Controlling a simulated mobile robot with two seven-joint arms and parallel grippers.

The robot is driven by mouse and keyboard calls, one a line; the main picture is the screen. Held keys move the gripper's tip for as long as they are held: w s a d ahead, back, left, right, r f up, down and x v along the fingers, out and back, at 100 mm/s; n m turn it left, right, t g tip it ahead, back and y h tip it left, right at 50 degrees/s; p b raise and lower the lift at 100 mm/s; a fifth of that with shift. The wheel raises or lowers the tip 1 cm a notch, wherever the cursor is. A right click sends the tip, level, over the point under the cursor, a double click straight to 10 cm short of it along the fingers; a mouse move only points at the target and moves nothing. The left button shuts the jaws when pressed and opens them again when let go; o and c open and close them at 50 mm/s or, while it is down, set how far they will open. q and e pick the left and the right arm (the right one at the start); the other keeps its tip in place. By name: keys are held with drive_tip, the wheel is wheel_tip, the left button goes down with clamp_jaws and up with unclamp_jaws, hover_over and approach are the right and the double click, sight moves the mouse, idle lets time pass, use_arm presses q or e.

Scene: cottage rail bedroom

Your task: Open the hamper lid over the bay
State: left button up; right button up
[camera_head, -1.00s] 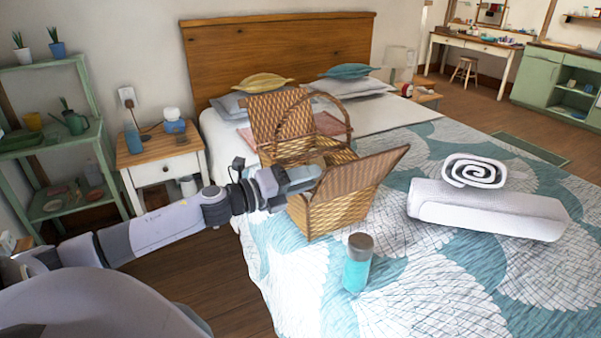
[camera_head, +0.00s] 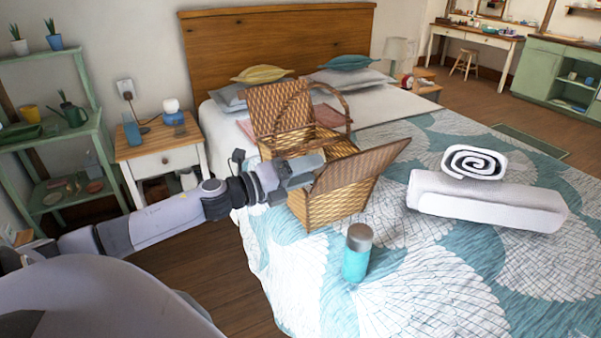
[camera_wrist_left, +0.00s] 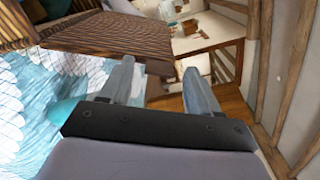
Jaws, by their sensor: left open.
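The wicker hamper (camera_head: 325,207) stands on the bed with an arched handle (camera_head: 347,108). Its far lid (camera_head: 272,110) stands raised. Its near lid (camera_head: 365,165) is tilted up, with its high edge to the right. My left gripper (camera_head: 318,165) is open at the hamper's left side, by the low end of the near lid. In the left wrist view, a lid (camera_wrist_left: 105,38) lies beyond the open fingers (camera_wrist_left: 161,82), and one finger overlaps its edge. I cannot tell whether they touch. The inside of the hamper is mostly hidden. My right gripper is not in view.
A teal bottle (camera_head: 357,255) stands on the bed in front of the hamper. A rolled towel (camera_head: 474,163) lies on a folded white one (camera_head: 485,203) to the right. A nightstand (camera_head: 165,165) and green shelf (camera_head: 60,150) stand left.

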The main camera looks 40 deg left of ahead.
use_arm(q)
drive_tip(key=v, duration=0.7)
drive_tip(key=shift+b, duration=0.45)
idle(0.4)
drive_tip(key=s+d+f+n+g+y+p, duration=0.1)
drive_tip(key=s+d+f+n+y, duration=0.15)
drive_tip(key=f+n, duration=0.5)
drive_tip(key=s+d+f+n+y, duration=0.1)
drive_tip(key=s+f+n+y, duration=0.1)
drive_tip(key=s+f+n, duration=0.4)
drive_tip(key=s+d+f+n+g, duration=0.2)
drive_tip(key=s+d+f+n, duration=0.1)
drive_tip(key=d+f+n, duration=0.3)
drive_tip(key=s+d+f+n+g, duration=0.3)
drive_tip(key=d+f+n, duration=0.3)
drive_tip(key=d, duration=0.4)
drive_tip(key=shift+s+f+p, duration=0.45)
drive_tip(key=shift+s+f, duration=0.2)
drive_tip(key=shift+f, duration=0.1)
